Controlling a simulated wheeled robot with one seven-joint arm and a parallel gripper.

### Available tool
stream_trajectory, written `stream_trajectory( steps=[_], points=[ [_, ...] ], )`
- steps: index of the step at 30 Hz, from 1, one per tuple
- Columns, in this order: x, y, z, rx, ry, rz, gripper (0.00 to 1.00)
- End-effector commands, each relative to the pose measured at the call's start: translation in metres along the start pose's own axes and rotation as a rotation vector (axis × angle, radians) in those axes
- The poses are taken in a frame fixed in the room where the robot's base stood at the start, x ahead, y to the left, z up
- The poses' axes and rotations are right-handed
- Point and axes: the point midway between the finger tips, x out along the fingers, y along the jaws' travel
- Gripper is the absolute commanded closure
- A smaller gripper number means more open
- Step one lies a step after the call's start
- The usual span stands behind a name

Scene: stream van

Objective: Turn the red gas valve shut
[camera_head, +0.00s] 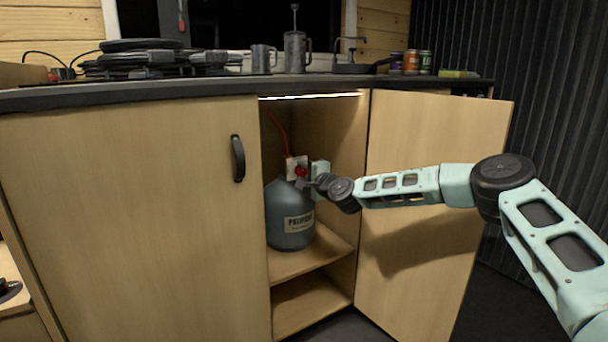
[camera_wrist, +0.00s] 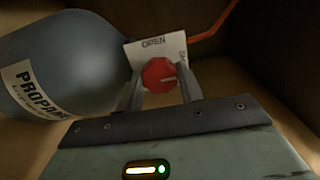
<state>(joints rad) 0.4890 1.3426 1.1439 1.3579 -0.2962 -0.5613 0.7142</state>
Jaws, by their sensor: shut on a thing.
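The red gas valve (camera_wrist: 160,74) is a round knob with a pale line across its face, at the top of a grey propane bottle (camera_head: 289,213). A white card (camera_wrist: 150,48) marked "OPEN" sits behind the knob; more lettering at its right edge is only partly readable. The bottle also fills the left of the wrist view (camera_wrist: 80,58). My gripper (camera_wrist: 160,92) is shut on the red knob, one finger at each side of it. In the head view the knob (camera_head: 301,171) shows small beside my gripper.
The bottle stands on a shelf (camera_head: 290,262) inside an open cupboard. The cupboard door (camera_head: 430,190) stands open at the right, behind my arm. A closed door (camera_head: 130,220) is at the left. An orange hose (camera_head: 279,130) rises from the bottle's top. The worktop (camera_head: 200,91) lies above.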

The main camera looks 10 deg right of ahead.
Motion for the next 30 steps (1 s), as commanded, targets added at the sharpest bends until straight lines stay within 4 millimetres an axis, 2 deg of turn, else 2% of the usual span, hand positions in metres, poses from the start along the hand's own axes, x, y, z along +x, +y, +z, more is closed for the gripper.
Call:
stream_trajectory(
  steps=[13,14,16,26,30],
  points=[
    [0.000,0.002,-0.001,0.013,0.001,0.003,0.86],
    [0.000,0.002,-0.001,0.013,0.001,0.003,0.60],
    [0.000,0.002,-0.001,0.013,0.001,0.003,0.41],
    [-0.002,0.000,-0.001,0.011,0.000,0.001,0.41],
    [-0.012,-0.001,-0.001,0.010,0.000,0.002,0.41]
  ],
)
